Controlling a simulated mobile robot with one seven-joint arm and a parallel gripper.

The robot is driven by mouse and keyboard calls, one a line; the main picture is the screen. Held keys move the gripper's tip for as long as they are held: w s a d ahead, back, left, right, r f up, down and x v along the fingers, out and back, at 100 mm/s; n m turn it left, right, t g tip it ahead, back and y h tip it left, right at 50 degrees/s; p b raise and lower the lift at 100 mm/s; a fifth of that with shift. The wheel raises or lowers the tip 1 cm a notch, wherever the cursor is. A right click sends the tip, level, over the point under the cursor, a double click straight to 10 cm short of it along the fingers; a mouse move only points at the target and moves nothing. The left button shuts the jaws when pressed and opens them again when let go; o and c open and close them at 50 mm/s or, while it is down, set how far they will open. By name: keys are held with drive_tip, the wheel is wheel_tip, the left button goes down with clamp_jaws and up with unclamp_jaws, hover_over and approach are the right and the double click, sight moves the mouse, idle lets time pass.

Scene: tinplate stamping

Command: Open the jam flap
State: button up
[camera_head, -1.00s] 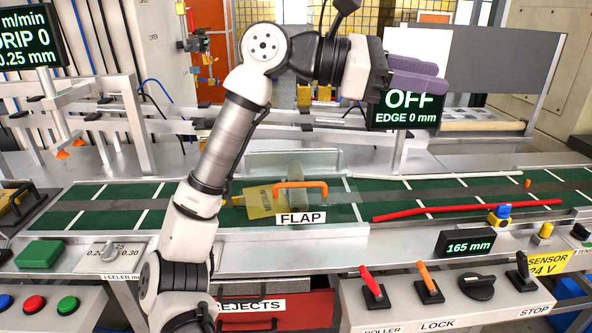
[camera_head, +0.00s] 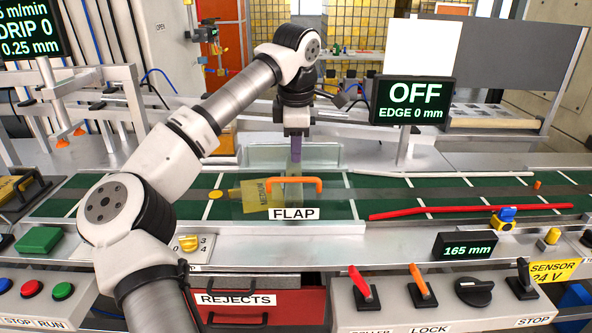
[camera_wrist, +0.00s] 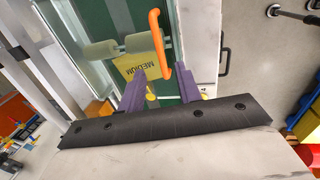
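The jam flap (camera_head: 345,208) is a clear panel lying over the green conveyor, with a white FLAP label on its front edge. Its orange bar handle (camera_head: 293,181) stands up from it and also shows in the wrist view (camera_wrist: 157,38). The flap looks down. A yellow sheet marked MEDIUM (camera_head: 250,197) lies under it. My gripper (camera_head: 296,155) points down above and behind the handle, apart from it. In the wrist view its purple fingers (camera_wrist: 172,88) are spread with nothing between their tips; the handle lies beyond them.
A screen reading OFF, EDGE 0 mm (camera_head: 412,103) stands right of my gripper. A red rod (camera_head: 470,211) lies along the belt's right side. Levers and a black knob (camera_head: 474,292) sit on the front panel. A red REJECTS drawer (camera_head: 262,300) is below the flap.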

sight(296, 180)
drive_tip(key=f, duration=0.2)
drive_tip(key=w+f, duration=0.1)
drive_tip(key=f, duration=0.2)
drive_tip(key=f+p, duration=0.1)
drive_tip(key=f, duration=0.2)
drive_tip(key=shift+w, duration=0.3)
clamp_jaws()
